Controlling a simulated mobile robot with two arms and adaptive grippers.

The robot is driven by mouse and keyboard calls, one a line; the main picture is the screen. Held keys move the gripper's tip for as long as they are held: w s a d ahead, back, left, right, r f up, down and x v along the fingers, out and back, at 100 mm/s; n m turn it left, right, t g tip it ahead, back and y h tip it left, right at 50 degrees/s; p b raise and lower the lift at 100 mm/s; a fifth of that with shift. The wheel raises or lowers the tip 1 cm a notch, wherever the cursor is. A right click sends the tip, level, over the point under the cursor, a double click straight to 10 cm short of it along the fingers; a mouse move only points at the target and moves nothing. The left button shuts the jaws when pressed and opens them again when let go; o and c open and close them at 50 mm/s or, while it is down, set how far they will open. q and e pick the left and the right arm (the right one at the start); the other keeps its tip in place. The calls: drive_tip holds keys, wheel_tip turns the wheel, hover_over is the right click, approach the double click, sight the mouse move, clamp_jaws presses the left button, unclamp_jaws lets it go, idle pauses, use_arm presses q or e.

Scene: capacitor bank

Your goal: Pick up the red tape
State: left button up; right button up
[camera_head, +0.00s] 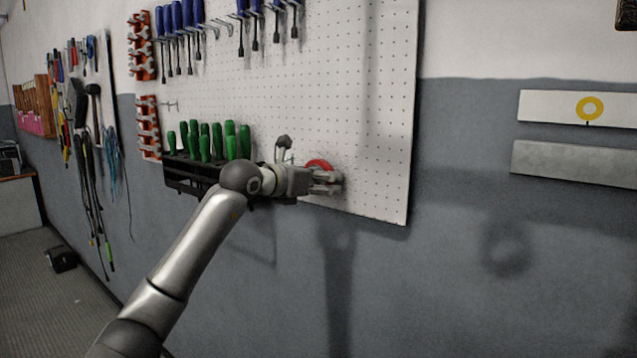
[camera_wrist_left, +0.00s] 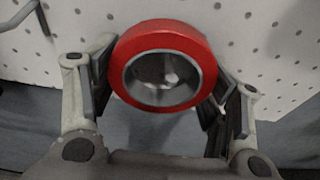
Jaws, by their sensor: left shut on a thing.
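The red tape (camera_head: 319,164) is a red ring by the lower part of the white pegboard (camera_head: 375,150). In the left wrist view the tape (camera_wrist_left: 193,42) fills the middle, with a grey inner core. My left gripper (camera_head: 330,182) is shut on it, with one finger on each side of the ring. In the head view the gripper covers most of the tape, so only its upper edge shows. I cannot tell whether the tape still touches the board or a hook. My right gripper is not in view.
A black rack of green-handled screwdrivers (camera_head: 205,142) is on the board left of my gripper. Blue-handled screwdrivers (camera_head: 178,18) hang above. A yellow ring (camera_head: 590,108) hangs on a white wall strip (camera_head: 545,106) at the right. The grey wall below the board is clear.

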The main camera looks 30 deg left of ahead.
sight(318, 165)
use_arm(q)
drive_tip(key=shift+r, duration=0.75)
drive_tip(key=shift+r+b, duration=0.45)
drive_tip(key=shift+r, duration=0.5)
drive_tip(key=f+b+v, duration=0.1)
drive_tip(key=b+v, duration=0.2)
drive_tip(key=v, duration=0.6)
drive_tip(key=f+b+v, duration=0.2)
drive_tip(key=b+v, duration=0.2)
drive_tip(key=v, duration=0.4)
drive_tip(key=shift+s+f, duration=0.25)
drive_tip(key=shift+s, duration=0.4)
